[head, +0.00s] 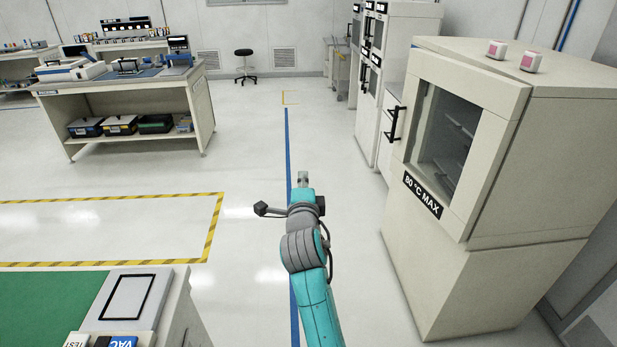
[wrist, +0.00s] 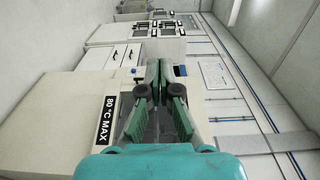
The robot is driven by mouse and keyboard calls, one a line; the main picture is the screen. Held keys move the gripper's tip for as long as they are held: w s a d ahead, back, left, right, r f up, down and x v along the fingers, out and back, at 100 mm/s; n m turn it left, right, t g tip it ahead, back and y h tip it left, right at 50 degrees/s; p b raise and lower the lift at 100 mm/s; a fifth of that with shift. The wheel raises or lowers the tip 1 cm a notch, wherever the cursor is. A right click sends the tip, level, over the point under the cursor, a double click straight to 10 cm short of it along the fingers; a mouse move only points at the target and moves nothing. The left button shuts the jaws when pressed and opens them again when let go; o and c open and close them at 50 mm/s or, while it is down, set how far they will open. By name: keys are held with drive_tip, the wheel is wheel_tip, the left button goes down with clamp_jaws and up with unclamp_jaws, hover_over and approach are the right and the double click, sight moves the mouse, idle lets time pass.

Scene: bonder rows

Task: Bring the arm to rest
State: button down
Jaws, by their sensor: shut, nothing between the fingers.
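My arm reaches forward over the open floor from the bottom middle of the head view. My gripper (head: 303,178) is at its far end, small in the head view and apart from all furniture. In the wrist view my gripper (wrist: 159,72) shows its two green fingers closed together with nothing between them. The wrist view is turned sideways, with the oven's label standing on end.
A beige oven (head: 475,279) marked 80 °C MAX stands close on the right, with more cabinets (head: 397,40) behind it. A bench (head: 100,98) stands at the far left. A green-topped bench (head: 50,305) is at the near left. Free floor lies ahead.

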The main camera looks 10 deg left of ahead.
drive_tip(key=s+a, duration=0.5)
drive_tip(key=s, duration=0.1)
drive_tip(key=s+d+f+n+g, duration=0.1)
drive_tip(key=s+d+f+n, duration=0.15)
drive_tip(key=d+f, duration=0.45)
drive_tip(key=s+d+f+n, duration=0.2)
drive_tip(key=s+d+f, duration=0.25)
drive_tip(key=f, duration=0.35)
drive_tip(key=s+d+f+n, duration=0.5)
drive_tip(key=s+d+f, duration=0.5)
drive_tip(key=s+d, duration=0.3)
drive_tip(key=s+d+f+n, duration=0.1)
drive_tip(key=s+d, duration=0.2)
drive_tip(key=s, duration=0.4)
drive_tip(key=s+d+n+g+h, duration=0.1)
drive_tip(key=s+d, duration=0.2)
drive_tip(key=s, duration=0.3)
drive_tip(key=s+d+f+n, duration=0.1)
drive_tip(key=s+d, duration=0.2)
drive_tip(key=s, duration=0.4)
drive_tip(key=s+d+r+n+h, duration=0.1)
drive_tip(key=s+d+r, duration=0.1)
drive_tip(key=s+r, duration=0.2)
drive_tip(key=s+d+r+n+h, duration=0.1)
drive_tip(key=s+d+r+n, duration=0.1)
drive_tip(key=s, duration=0.8)
drive_tip(key=shift+s+r+g+h, duration=0.2)
drive_tip(key=shift+r+g+h, duration=0.2)
drive_tip(key=shift+r, duration=0.5)
